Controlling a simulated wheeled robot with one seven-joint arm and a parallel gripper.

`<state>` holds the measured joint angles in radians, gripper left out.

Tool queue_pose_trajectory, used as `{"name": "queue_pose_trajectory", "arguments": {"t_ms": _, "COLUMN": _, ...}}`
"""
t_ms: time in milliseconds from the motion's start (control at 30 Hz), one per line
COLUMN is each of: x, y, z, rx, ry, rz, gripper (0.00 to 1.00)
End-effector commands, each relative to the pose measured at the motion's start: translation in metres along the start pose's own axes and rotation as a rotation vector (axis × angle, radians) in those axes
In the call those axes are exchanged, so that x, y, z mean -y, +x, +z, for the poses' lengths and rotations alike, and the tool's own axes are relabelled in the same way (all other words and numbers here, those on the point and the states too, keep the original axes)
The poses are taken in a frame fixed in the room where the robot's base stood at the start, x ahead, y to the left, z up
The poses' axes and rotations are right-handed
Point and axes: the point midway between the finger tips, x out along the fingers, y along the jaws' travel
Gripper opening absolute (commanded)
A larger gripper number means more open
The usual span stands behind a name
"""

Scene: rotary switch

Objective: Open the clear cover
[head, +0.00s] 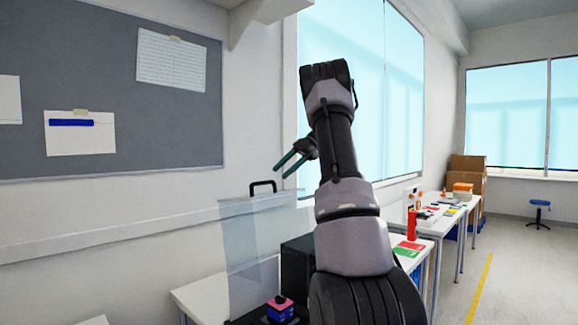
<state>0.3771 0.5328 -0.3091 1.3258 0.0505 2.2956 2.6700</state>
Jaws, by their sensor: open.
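The clear cover (245,245) is an upright, see-through bluish panel at the lower middle of the head view. A black handle (263,187) sits on its top edge. A small pink and blue block with a dark knob (280,308) shows at the cover's lower right, probably the rotary switch. My gripper (284,169) is open and empty, its two teal fingers pointing left and down. In the picture it is just above and right of the handle, apart from it.
A white table (200,300) stands under the cover, with a black box (298,262) beside it. More tables with a red bottle (411,222) and small items run along the window wall. A grey board (110,80) hangs at left.

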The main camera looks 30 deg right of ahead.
Motion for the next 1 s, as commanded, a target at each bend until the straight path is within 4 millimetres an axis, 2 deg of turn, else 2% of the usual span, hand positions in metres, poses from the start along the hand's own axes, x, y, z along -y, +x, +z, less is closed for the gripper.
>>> {"name": "queue_pose_trajectory", "arguments": {"t_ms": 100, "x": 0.0, "y": -0.018, "z": 0.001, "rx": 0.001, "ry": -0.001, "rz": 0.001, "gripper": 0.47}}
{"name": "queue_pose_trajectory", "arguments": {"t_ms": 200, "x": 0.0, "y": -0.026, "z": 0.0, "rx": 0.001, "ry": -0.002, "rz": 0.001, "gripper": 0.47}}
{"name": "queue_pose_trajectory", "arguments": {"t_ms": 767, "x": 0.0, "y": -0.029, "z": -0.001, "rx": -0.001, "ry": -0.003, "rz": 0.0, "gripper": 0.47}}
{"name": "queue_pose_trajectory", "arguments": {"t_ms": 867, "x": 0.0, "y": -0.027, "z": -0.008, "rx": 0.009, "ry": -0.058, "rz": -0.007, "gripper": 0.47}}
{"name": "queue_pose_trajectory", "arguments": {"t_ms": 967, "x": 0.002, "y": -0.021, "z": -0.032, "rx": 0.036, "ry": -0.236, "rz": -0.035, "gripper": 0.47}}
{"name": "queue_pose_trajectory", "arguments": {"t_ms": 1000, "x": 0.004, "y": -0.017, "z": -0.045, "rx": 0.052, "ry": -0.348, "rz": -0.055, "gripper": 0.47}}
